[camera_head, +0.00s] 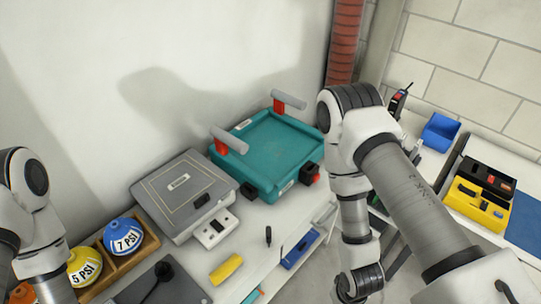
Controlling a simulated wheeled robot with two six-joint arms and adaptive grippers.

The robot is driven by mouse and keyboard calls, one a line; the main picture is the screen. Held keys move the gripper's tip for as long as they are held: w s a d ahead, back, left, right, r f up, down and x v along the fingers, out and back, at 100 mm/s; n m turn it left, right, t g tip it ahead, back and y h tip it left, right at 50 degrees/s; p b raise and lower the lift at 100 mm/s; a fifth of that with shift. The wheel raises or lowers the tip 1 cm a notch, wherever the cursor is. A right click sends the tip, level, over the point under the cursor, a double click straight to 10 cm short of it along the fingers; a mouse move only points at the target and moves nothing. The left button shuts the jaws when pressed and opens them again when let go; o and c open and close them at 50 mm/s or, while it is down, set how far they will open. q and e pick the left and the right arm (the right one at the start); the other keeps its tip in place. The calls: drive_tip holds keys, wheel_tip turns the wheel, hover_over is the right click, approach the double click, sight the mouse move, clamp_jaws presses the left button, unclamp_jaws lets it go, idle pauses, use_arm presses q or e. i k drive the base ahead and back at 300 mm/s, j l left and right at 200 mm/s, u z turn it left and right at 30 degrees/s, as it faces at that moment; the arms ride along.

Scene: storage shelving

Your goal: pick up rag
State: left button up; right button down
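A small flat yellow piece (227,268) lies on the white shelf near the lower middle; it may be the rag, but I cannot tell for certain. No other clear cloth shows. My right arm comes in from the lower right, bends at the top and hangs down to the bottom edge; its gripper is out of the picture. My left arm stands at the left edge, and its gripper is also out of view.
A grey flat device (183,192) and a teal case (270,150) stand along the wall. A yellow toolbox (478,204) is at right.

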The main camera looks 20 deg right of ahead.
sight(219, 275)
drive_tip(key=k+l+u, duration=0.25)
drive_tip(key=u, duration=0.2)
drive_tip(key=k+l+u, duration=0.3)
drive_tip(key=u, duration=0.2)
